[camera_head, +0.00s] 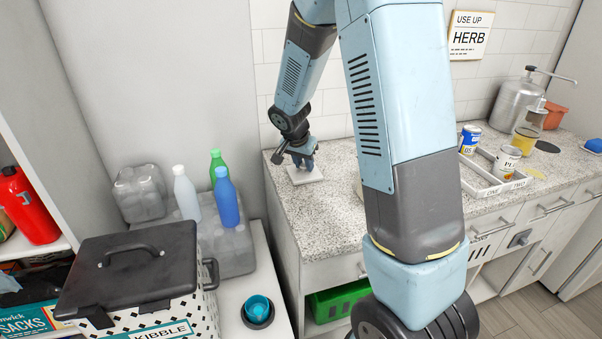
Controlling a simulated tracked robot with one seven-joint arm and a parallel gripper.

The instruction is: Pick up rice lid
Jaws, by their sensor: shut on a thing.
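A pale, flat, squarish lid (315,177), apparently the rice lid, is at the left end of the speckled counter, near the wall. My gripper (302,163) points down over its middle and is shut on it. The fingers and wrist hide the grip point and part of the lid. I cannot tell whether the lid rests on the counter or is slightly above it. No label shows on it.
My arm hides the middle of the counter (300,222). A white divided tray (482,189) with cans stands to the right, near a metal pump dispenser (516,103). At lower left are bottles (227,200) and a black-lidded kibble bin (130,265).

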